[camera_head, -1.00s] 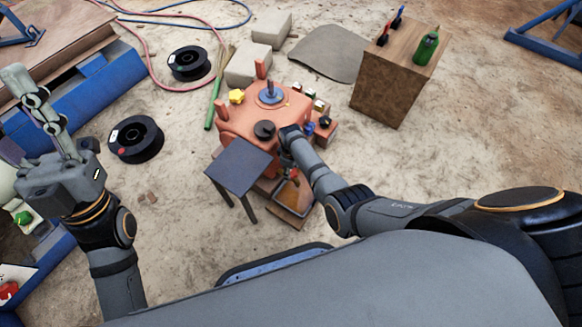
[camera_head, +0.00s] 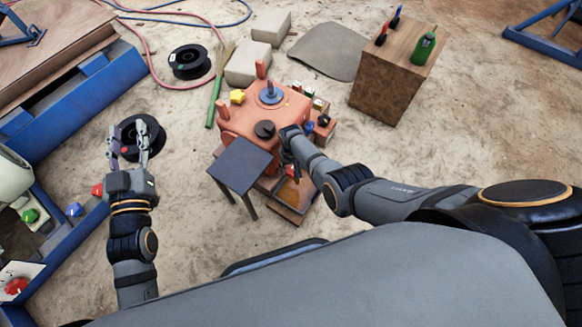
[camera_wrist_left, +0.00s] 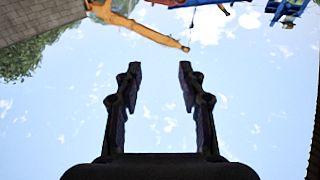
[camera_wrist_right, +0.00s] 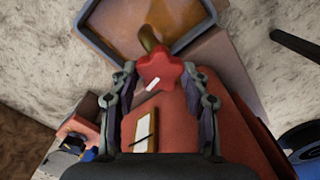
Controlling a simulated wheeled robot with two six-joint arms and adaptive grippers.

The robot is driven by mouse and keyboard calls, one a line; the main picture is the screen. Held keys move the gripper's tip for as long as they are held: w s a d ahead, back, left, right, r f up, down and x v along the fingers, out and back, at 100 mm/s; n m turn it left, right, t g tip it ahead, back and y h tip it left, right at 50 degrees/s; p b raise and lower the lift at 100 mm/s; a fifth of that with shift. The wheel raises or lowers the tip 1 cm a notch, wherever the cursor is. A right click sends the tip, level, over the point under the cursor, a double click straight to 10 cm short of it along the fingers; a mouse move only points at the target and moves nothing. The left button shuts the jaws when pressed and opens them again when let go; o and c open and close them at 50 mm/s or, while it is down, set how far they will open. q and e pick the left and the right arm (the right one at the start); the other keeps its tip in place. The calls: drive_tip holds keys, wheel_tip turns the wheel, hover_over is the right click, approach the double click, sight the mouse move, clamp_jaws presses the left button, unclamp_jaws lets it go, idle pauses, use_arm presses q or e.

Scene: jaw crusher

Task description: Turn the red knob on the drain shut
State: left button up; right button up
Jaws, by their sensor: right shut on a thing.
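The red star-shaped knob (camera_wrist_right: 162,72) shows in the right wrist view, with a white mark on its face. My right gripper (camera_wrist_right: 160,69) is shut on it, one finger on each side. A short brass-coloured pipe (camera_wrist_right: 148,38) shows just beyond the knob, above a tray of brown liquid (camera_wrist_right: 122,68).
A small dark table (camera_head: 240,166) stands left of the right gripper, close to the crusher. A wooden cabinet (camera_head: 385,90) with a green bottle (camera_head: 424,48) stands at the back right. Blue-framed equipment (camera_head: 75,237) with coloured knobs is at the left. Sandy ground lies open at the right.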

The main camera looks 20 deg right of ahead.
sight(291, 170)
use_arm(q)
drive_tip(key=shift+f+g, duration=0.6)
drive_tip(key=shift+f, duration=0.75)
use_arm(e)
drive_tip(key=shift+m, duration=1.3)
drive_tip(key=o, duration=1.1)
drive_tip(key=shift+o, duration=0.2)
wheel_tip(291, 170, up, 12)
